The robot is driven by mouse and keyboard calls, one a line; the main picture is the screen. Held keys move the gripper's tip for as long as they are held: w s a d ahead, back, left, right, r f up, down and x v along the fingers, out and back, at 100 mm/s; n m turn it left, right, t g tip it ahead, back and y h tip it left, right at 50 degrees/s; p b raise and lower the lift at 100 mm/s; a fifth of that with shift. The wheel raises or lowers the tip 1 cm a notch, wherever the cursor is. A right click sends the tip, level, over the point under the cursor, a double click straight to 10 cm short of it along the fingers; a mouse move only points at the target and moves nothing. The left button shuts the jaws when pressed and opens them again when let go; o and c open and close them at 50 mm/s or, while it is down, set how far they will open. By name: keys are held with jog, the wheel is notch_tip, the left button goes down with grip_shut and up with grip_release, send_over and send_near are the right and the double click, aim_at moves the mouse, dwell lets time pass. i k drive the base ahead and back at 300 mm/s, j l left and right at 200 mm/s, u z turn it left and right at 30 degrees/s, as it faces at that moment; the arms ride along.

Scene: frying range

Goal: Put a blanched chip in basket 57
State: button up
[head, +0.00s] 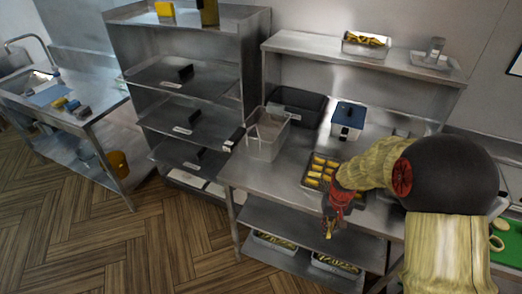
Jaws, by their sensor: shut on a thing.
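My gripper (329,224) is at the front edge of the steel counter, pointing down. It is shut on a small yellow chip (328,234), which shows at its tips. A dark tray (306,187) with several yellow chips (319,172) lies on the counter behind the gripper, partly hidden by my arm. A wire fry basket (266,137) with a dark handle stands at the counter's left end, left of the tray and apart from the gripper. I see no chip in it, and no number on it is readable.
A black bin (297,106) and a blue-and-white box (347,121) stand at the counter's back. Chip pans (335,266) sit on the lower shelf. Another pan (366,45) is on the upper shelf. A steel rack (190,75) stands left. Counter between basket and tray is clear.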

aim_at(272, 138)
jog(key=j+u, duration=0.1)
jog(key=u, duration=0.3)
jog(key=i+j+u, duration=0.1)
jog(key=u, duration=0.3)
jog(key=j+u, duration=0.15)
jog(key=u, duration=0.3)
jog(key=i+j+u, duration=0.1)
jog(key=i+u, duration=0.45)
jog(key=i, duration=0.15)
jog(key=i+z, duration=0.35)
jog(key=i+j+z, duration=0.15)
jog(key=z, duration=0.2)
jog(key=i, duration=0.05)
